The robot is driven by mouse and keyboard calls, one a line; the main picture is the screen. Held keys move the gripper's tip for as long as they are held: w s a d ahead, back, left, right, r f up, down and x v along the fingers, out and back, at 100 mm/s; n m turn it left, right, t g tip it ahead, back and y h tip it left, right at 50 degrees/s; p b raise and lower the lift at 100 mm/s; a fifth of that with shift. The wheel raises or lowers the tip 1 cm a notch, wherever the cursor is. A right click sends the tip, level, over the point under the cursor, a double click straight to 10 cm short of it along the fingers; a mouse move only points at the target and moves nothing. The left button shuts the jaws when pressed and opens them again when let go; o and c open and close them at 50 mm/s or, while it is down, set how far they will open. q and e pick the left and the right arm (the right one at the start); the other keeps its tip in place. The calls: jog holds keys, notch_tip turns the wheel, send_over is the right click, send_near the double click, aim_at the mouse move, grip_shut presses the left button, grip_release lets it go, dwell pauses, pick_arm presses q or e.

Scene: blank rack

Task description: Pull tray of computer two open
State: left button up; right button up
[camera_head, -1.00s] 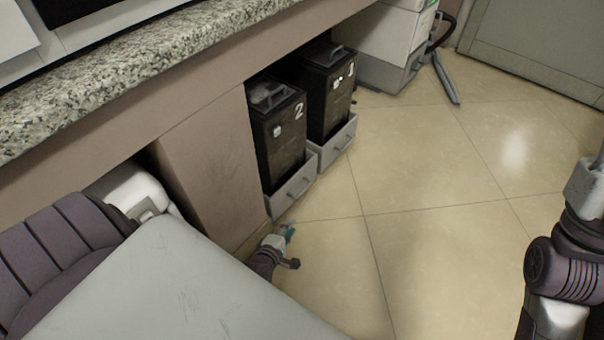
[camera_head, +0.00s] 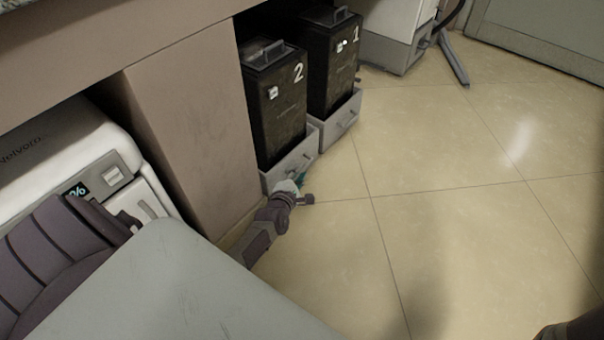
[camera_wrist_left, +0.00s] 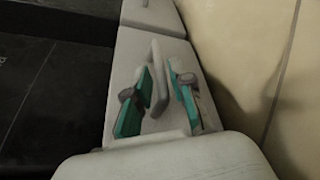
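Computer two (camera_head: 278,110) is a black tower marked "2" under the counter. It stands in a grey tray (camera_head: 272,178) with a handle on its front. My left gripper (camera_head: 299,182) is at the front of this tray, close to the handle. In the left wrist view, my left gripper (camera_wrist_left: 156,95) has its two teal-padded fingers apart, one on each side of the grey tray handle (camera_wrist_left: 158,78). I cannot tell whether either finger touches it. The black tower side (camera_wrist_left: 50,100) shows at left.
Computer one (camera_head: 330,65) stands right beside in its own grey tray (camera_head: 341,122). A wooden panel (camera_head: 185,115) and a white machine (camera_head: 60,165) are to the left. The tiled floor (camera_head: 450,200) in front and right is clear.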

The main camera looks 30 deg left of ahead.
pick_arm(q)
jog(key=shift+b+x, duration=0.55)
jog(key=shift+x, duration=0.9)
jog(key=shift+c, duration=0.4)
grip_shut()
